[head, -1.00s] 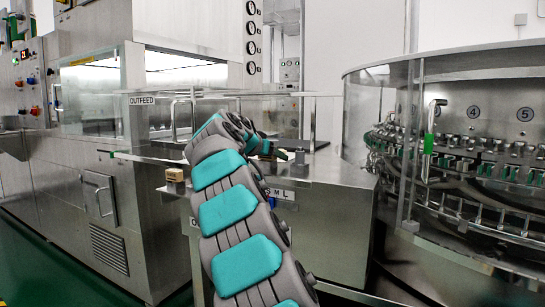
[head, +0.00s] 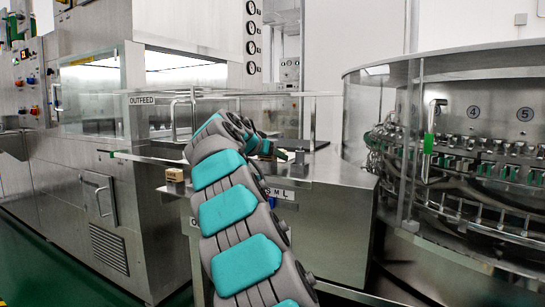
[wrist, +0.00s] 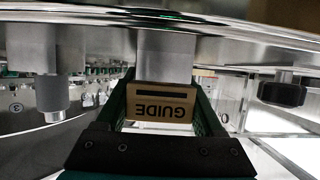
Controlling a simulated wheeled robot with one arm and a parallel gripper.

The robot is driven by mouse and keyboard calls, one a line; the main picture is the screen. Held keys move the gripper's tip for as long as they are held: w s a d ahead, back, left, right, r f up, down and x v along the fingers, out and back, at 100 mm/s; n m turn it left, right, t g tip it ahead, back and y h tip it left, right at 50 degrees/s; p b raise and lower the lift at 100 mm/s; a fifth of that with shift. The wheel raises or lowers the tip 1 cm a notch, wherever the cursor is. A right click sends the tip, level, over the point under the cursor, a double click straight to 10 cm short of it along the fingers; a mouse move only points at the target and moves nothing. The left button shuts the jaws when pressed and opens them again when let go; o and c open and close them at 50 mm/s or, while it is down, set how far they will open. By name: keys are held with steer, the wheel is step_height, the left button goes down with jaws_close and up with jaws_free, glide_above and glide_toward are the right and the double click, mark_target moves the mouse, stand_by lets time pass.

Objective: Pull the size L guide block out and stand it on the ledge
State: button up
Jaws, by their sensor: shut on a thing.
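The guide block (wrist: 160,104) is tan with a dark bar and the word GUIDE, which reads upside down in the wrist view. My gripper (wrist: 160,92) is shut on it, with a green finger on each side. The block's size letter cannot be read. A grey metal post (wrist: 165,55) stands directly behind or above the block; I cannot tell whether they touch. In the head view my gripper (head: 284,155) is small and mostly hidden behind my arm, above the steel cabinet marked S M L (head: 325,215).
A small tan block (head: 175,174) sits on a ledge (head: 172,190) left of my arm. A black knob (wrist: 283,93) is right of the held block in the wrist view. The glazed rotary washer (head: 455,150) stands at right, the OUTFEED machine (head: 130,200) at left.

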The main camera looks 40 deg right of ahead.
steer(key=shift+r, duration=0.1)
jaws_close()
steer(key=shift+r+p, duration=0.4)
steer(key=shift+r, duration=0.1)
steer(key=shift+r+p, duration=1.25)
steer(key=shift+r, duration=0.4)
